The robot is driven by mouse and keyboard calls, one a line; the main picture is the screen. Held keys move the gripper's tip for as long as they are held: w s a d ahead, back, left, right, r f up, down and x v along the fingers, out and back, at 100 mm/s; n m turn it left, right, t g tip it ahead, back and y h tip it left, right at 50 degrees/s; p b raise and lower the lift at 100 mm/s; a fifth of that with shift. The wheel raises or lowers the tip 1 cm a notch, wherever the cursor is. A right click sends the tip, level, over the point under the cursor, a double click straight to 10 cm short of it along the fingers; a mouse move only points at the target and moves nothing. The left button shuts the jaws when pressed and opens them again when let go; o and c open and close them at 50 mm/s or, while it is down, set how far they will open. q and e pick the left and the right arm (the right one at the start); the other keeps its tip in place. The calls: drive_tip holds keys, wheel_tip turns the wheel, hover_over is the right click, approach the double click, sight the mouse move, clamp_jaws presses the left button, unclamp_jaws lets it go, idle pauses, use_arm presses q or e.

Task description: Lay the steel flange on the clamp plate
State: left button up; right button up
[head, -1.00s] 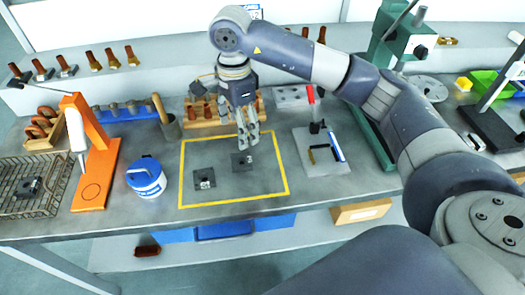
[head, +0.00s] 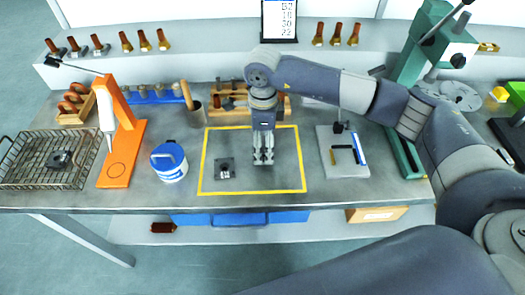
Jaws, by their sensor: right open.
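Two dark square flange-like parts lie inside the yellow outline on the bench. The left one (head: 225,168) is in plain view. The other is now mostly hidden behind my right gripper (head: 263,160), which points down over its spot, open. I cannot tell whether the fingers touch it. A similar dark part (head: 59,160) lies in the wire tray at far left. The clamp plate (head: 343,168), a light grey plate with a toggle clamp, lies right of the yellow outline. A dark-and-yellow bar and a blue strip lie on it. My left gripper is not in view.
A blue-and-white tub (head: 169,163) and an orange stand (head: 121,160) are left of the outline. A wooden rack (head: 232,107) stands behind my gripper. A green press (head: 415,60) stands behind the clamp plate at right. Bare bench shows within the outline.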

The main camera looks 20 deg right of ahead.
wheel_tip(320, 180, down, 2)
drive_tip(key=shift+s+a+f+p, duration=0.1)
drive_tip(key=shift+f+p, duration=0.05)
drive_tip(key=shift+p, duration=0.2)
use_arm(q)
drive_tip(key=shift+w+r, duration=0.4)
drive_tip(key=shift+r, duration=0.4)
use_arm(e)
drive_tip(key=shift+f, duration=0.45)
drive_tip(key=shift+c, duration=0.6)
drive_tip(key=c, duration=1.4)
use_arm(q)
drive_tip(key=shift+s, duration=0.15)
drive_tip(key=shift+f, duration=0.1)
use_arm(e)
drive_tip(key=shift+r, duration=0.15)
